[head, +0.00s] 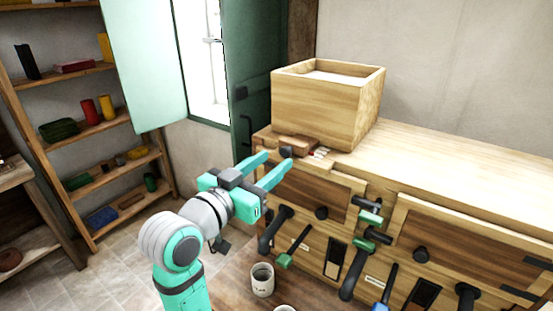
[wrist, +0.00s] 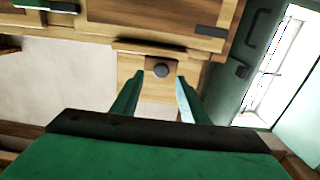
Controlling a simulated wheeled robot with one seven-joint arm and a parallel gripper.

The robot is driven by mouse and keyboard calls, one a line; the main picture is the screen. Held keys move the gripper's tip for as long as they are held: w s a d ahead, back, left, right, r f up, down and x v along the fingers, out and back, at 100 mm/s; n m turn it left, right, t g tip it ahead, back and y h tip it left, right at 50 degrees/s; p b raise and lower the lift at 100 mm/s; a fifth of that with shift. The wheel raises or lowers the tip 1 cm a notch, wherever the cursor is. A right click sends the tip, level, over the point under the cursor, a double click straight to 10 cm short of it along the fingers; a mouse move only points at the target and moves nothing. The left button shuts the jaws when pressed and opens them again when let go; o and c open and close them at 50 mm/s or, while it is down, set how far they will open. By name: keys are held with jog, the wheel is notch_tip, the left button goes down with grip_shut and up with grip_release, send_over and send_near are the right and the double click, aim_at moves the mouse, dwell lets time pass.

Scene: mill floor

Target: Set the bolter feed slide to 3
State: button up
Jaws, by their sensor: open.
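The feed slide (head: 297,142) is a small brown wooden block with a dark round knob (head: 287,152), at the bench top's front left edge below a large wooden box. A small pale scale with red marks (head: 319,153) lies beside it; its numbers are too small to read. In the wrist view the slide's knob (wrist: 160,70) sits between and just beyond my fingertips. My gripper (head: 278,160) is open and empty, its two teal fingers pointing at the slide. It also shows in the wrist view (wrist: 160,79). I cannot tell whether a finger touches the knob.
The wooden box (head: 325,105) stands behind the slide. The bench front (head: 440,232) carries several dark knobs and green- and blue-handled levers below. A green shutter (head: 249,115) is close at the left. A pale cup (head: 262,280) stands low in front. Shelves (head: 95,130) stand far left.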

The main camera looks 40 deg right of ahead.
jog(key=v, duration=0.7)
jog(key=shift+a, duration=0.35)
